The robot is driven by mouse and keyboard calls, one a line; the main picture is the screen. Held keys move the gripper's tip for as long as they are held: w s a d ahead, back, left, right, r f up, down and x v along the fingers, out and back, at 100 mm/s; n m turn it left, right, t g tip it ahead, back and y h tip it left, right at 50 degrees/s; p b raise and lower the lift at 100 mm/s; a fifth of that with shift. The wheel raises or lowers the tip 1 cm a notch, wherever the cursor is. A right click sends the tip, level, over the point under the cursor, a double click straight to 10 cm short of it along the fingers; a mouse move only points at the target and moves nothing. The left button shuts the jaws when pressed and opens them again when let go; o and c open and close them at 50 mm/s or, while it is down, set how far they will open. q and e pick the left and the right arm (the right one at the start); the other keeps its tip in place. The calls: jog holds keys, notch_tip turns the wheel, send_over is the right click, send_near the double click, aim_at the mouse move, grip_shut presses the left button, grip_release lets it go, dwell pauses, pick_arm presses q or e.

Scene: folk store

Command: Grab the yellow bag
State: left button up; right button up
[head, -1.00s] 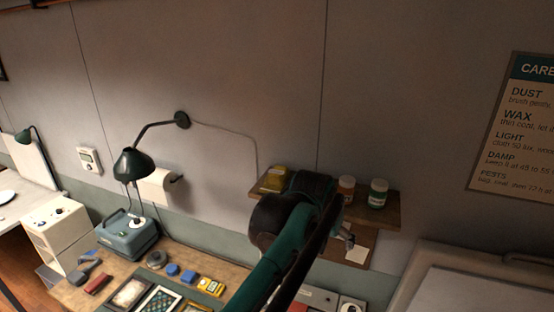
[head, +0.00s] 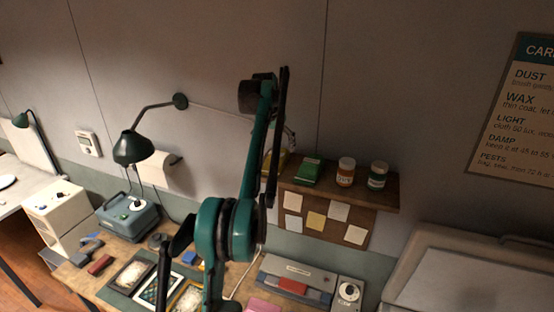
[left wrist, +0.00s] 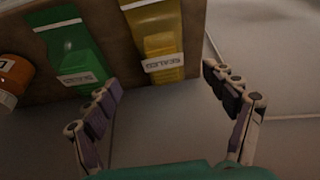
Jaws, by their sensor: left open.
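The yellow bag (head: 284,160) stands at the left end of a wooden wall shelf in the head view, partly hidden by my left arm. In the left wrist view the yellow bag (left wrist: 155,25) with a white label is at the top, just beyond my fingers. My left gripper (left wrist: 160,78) is open, with its two fingers spread and nothing between them. It appears apart from the bag. In the head view the gripper is mostly hidden behind the arm. My right gripper is not seen.
The workbench below holds several items. The wall above the shelf is clear.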

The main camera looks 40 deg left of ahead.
aim_at(276, 153)
pick_arm(q)
jog(key=x, duration=0.6)
jog(key=shift+s+a+p, duration=0.1)
jog(key=shift+a+p, duration=0.2)
jog(key=shift+p, duration=0.05)
jog(key=shift+d+f, duration=0.1)
jog(key=shift+f, duration=0.25)
jog(key=shift+f, duration=0.25)
jog(key=c, duration=1.3)
